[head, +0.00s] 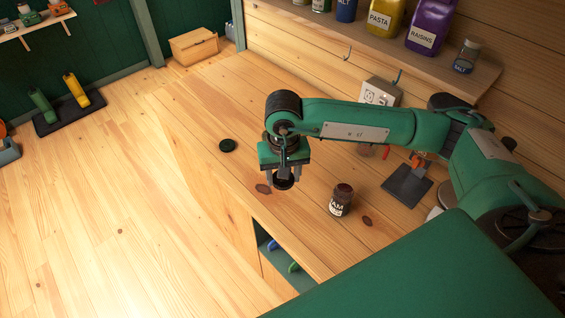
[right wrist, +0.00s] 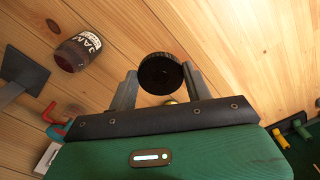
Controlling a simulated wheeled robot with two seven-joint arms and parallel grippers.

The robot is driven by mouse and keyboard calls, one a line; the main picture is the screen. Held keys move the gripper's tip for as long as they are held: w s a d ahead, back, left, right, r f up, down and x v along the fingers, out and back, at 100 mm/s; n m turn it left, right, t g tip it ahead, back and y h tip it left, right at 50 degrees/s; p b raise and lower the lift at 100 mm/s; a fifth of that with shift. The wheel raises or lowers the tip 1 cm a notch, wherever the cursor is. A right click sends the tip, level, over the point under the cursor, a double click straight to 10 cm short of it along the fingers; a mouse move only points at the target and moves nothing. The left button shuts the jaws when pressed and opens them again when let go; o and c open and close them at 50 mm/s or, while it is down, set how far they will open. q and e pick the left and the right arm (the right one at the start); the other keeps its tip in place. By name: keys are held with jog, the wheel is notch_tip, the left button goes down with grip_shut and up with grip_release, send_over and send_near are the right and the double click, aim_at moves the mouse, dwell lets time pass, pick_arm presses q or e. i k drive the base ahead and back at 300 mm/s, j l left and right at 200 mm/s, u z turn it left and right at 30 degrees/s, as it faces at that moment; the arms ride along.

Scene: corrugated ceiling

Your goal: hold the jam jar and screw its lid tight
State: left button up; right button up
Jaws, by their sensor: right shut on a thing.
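The jam jar (head: 341,201) stands upright on the wooden worktop, with dark contents and a JAM label. Its top looks uncovered. It also shows at the upper left of the right wrist view (right wrist: 76,53). My right gripper (head: 283,176) is left of the jar in the head view and above the worktop. It is shut on a round black lid (head: 283,183). In the right wrist view the lid (right wrist: 160,73) sits between the two grey fingers, apart from the jar. My left gripper is not in view.
Another black disc (head: 227,145) lies on the worktop to the left. A dark flat plate (head: 408,186) lies right of the jar. A socket box (head: 380,92) and a shelf (head: 450,72) with containers are behind. An open compartment (head: 279,259) is below the front edge.

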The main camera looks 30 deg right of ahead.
aim_at(344, 193)
jog(key=k+z, duration=0.15)
jog(key=z, duration=1.1)
